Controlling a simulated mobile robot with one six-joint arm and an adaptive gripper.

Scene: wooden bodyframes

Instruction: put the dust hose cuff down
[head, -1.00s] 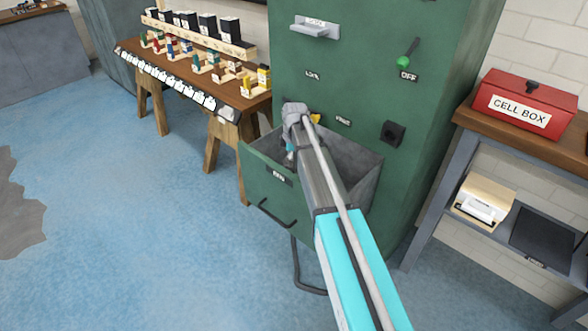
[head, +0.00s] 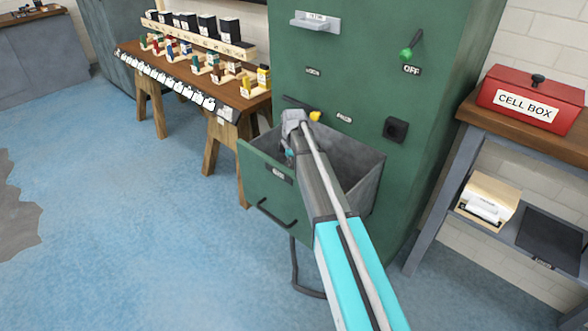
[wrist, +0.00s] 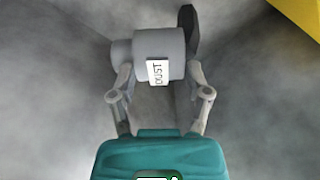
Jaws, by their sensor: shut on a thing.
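The dust hose cuff (wrist: 147,60) is a grey cylinder with a white "DUST" label, lying sideways in the wrist view. My gripper (wrist: 160,90) has its two fingers shut on it, one at each side. In the head view my gripper (head: 289,155) is inside the open bin of the green cabinet, largely behind my own arm.
The green bin (head: 262,190) is pulled out from the green cabinet (head: 355,70). A yellow piece (head: 315,116) is by the cabinet front and the top right of the wrist view. A rack table stands left; a shelf with a red cell box (head: 530,100) stands right.

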